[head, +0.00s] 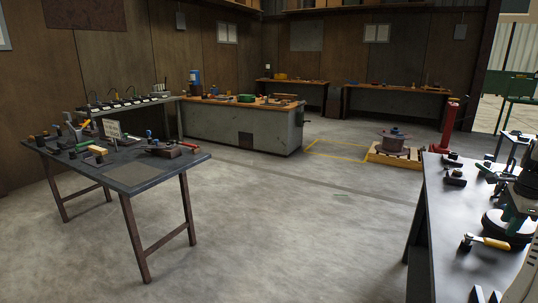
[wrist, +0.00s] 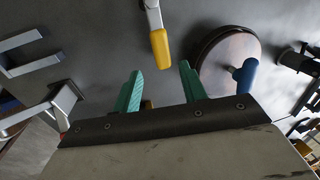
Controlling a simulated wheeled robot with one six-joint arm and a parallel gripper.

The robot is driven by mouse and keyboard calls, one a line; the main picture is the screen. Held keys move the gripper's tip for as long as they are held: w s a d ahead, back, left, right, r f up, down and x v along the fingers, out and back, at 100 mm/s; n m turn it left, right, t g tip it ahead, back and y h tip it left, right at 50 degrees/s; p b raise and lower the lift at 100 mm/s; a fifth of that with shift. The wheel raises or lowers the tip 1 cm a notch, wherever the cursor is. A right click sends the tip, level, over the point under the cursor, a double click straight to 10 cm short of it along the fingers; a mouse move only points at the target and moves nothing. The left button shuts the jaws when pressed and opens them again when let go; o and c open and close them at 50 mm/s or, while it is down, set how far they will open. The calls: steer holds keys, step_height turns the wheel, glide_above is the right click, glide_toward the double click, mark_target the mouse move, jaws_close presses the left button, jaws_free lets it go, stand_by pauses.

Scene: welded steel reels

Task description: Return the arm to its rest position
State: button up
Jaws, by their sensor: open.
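My gripper (wrist: 160,68) shows in the wrist view as two green fingers, spread apart with nothing between them. A yellow-handled tool (wrist: 158,48) lies just beyond the fingertips on a dark grey surface; I cannot tell the gap between them. I cannot make out my gripper in the head view. A steel reel (head: 392,142) sits on a low pallet (head: 381,157) at the far right in the head view.
In the wrist view, a round disc (wrist: 226,50), a blue handle (wrist: 245,76) and grey metal pieces (wrist: 65,100) surround the fingers. In the head view, a cluttered table (head: 145,177) stands left and a dark bench (head: 450,220) right. Open floor (head: 300,235) lies between.

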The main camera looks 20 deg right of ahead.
steer(key=s+a+r+n+g+y, duration=0.1)
steer(key=a+r+n, duration=0.5)
steer(key=a, duration=1.1)
steer(key=s+a+r+n+g+y, duration=0.1)
steer(key=s+a+n, duration=0.1)
steer(key=a+n, duration=1.2)
steer(key=s+a+r+n, duration=0.1)
steer(key=s+a+n, duration=0.1)
steer(key=a, duration=0.5)
steer(key=s+a+r+n+t, duration=0.1)
steer(key=s+a, duration=0.3)
steer(key=a, duration=0.4)
steer(key=s+a+r+n, duration=0.1)
steer(key=s+a+n, duration=0.2)
steer(key=a, duration=0.4)
steer(key=shift+a+r+t, duration=0.25)
steer(key=shift+a+t, duration=0.05)
steer(key=shift+t, duration=0.1)
